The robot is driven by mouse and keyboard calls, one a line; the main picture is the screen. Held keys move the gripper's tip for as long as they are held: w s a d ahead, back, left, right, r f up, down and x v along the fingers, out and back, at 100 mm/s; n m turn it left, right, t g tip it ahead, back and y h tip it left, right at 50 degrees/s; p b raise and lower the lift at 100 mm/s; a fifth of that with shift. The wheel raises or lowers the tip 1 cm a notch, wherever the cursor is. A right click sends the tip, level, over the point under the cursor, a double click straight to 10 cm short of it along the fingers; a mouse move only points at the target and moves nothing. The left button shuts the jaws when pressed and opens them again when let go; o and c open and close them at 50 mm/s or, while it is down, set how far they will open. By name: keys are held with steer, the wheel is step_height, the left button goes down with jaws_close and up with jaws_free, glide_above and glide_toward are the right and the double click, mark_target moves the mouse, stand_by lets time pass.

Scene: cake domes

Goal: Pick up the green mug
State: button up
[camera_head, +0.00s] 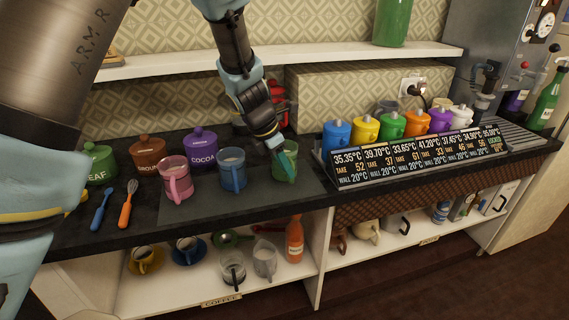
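The green mug (288,172) stands upright on a dark mat (215,208) on the black counter. It is at the right end of a row with a blue mug (233,172) and a pink mug (177,182). My gripper (277,147) reaches down from above right at the green mug, its lower end overlapping the mug's rim in the picture. Its fingers are small and partly hidden, so I cannot tell whether they are open, shut, or touching the mug.
Several coloured canisters stand behind a temperature display (420,158) on the right. A red object (277,95) is behind my gripper. Lidded pots, including a purple cocoa pot (202,148), stand at left. A white shelf (300,62) runs above. Blue and orange utensils lie at front left.

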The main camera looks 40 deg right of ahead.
steer(key=x, duration=0.5)
steer(key=shift+s+r+p, duration=0.1)
steer(key=shift+s+p, duration=0.1)
steer(key=shift+p, duration=0.1)
jaws_close()
stand_by(1.1)
